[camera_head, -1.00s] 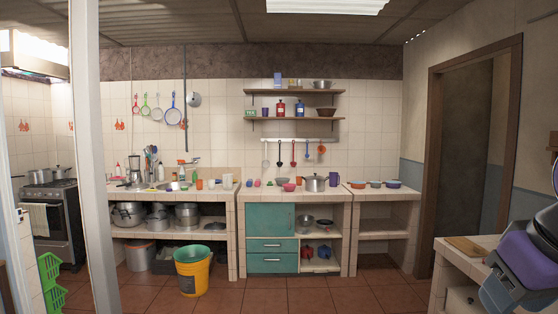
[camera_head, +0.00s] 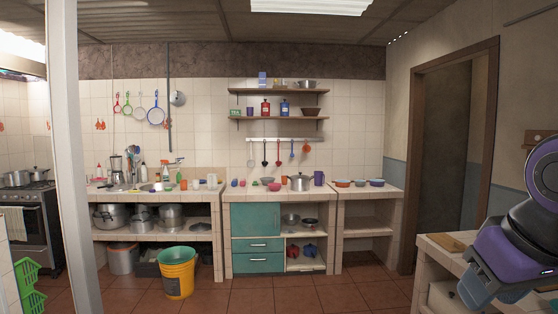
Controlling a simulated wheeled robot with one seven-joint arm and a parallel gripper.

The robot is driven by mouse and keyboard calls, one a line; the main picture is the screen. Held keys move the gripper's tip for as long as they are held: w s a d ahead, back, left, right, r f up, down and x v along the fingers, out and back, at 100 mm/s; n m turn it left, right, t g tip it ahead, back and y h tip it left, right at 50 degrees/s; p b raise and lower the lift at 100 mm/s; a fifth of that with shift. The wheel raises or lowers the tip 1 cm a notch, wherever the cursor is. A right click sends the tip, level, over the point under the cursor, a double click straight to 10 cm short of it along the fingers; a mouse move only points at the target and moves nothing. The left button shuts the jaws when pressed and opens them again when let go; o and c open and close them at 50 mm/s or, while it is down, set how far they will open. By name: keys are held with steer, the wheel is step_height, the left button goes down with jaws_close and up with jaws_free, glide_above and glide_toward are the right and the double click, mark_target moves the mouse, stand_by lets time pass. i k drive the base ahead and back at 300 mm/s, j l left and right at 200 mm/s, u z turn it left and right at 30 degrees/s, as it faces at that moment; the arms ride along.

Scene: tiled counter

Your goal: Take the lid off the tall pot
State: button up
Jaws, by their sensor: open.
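A silver pot with handles (camera_head: 301,184) stands upright on the tiled counter above the teal cabinet. A lid appears to sit on it, but it is too small to see clearly. Two more silver pots (camera_head: 17,179) stand on the stove at the far left. From this distance I cannot tell for sure which one is the tall pot. My purple and grey arm shows at the right edge, far from all the pots. The fingers of my gripper cannot be made out.
A white pillar (camera_head: 70,170) stands at the near left. A yellow bucket (camera_head: 177,275) is on the floor before the counter. A purple cup (camera_head: 319,178) stands right of the counter pot. A tiled table (camera_head: 427,268) is at the near right. The middle floor is clear.

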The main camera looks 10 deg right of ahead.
mark_target(300, 175)
steer(key=i+z, duration=0.1)
steer(key=i, duration=5.15)
steer(key=i+z, duration=0.1)
steer(key=i, duration=0.45)
steer(key=i+j+z, duration=0.15)
steer(key=i, duration=0.4)
steer(key=i+j+z, duration=0.1)
steer(key=i, duration=0.45)
